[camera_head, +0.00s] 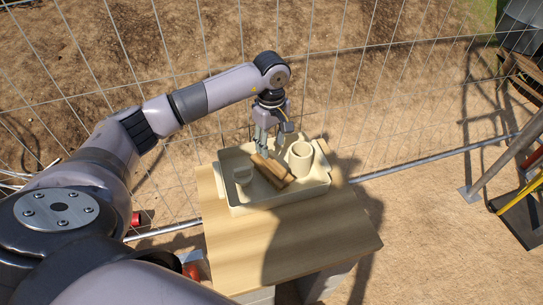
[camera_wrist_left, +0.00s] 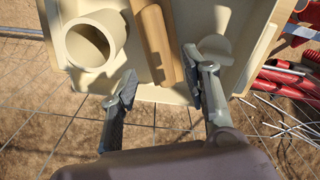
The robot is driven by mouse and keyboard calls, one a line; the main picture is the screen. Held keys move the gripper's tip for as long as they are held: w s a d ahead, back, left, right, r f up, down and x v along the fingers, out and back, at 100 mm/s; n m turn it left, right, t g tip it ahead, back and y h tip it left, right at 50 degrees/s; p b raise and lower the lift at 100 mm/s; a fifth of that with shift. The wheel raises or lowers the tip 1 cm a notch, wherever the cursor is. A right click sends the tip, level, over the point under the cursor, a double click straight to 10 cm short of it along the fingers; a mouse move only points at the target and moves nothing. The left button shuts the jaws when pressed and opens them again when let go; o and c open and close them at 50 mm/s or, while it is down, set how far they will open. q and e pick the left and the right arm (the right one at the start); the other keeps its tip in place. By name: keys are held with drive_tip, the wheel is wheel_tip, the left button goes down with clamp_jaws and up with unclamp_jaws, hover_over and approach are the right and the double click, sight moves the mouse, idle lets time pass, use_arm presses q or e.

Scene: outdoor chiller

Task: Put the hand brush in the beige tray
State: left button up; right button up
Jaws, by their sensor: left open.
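The hand brush shows as a long brown wooden piece (camera_head: 271,171) lying inside the beige tray (camera_head: 282,199). In the left wrist view the brush (camera_wrist_left: 154,42) lies between two beige fittings, over the floor of the tray (camera_wrist_left: 168,96). My left gripper (camera_head: 271,150) points down at the far side of the tray, above the brush's far end. In the left wrist view its two fingers (camera_wrist_left: 160,88) are spread, with nothing held between them. The brush's bristles cannot be made out. My right gripper is not in view.
A wide beige pipe fitting (camera_head: 301,158) stands right of the brush, and a smaller one (camera_head: 243,174) is at left. The tray is on a wooden table (camera_head: 310,236) whose front is clear. A wire fence (camera_head: 400,90) runs close behind.

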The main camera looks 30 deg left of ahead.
use_arm(q)
drive_tip(key=shift+r, duration=2.3)
drive_tip(key=shift+s+f, duration=0.1)
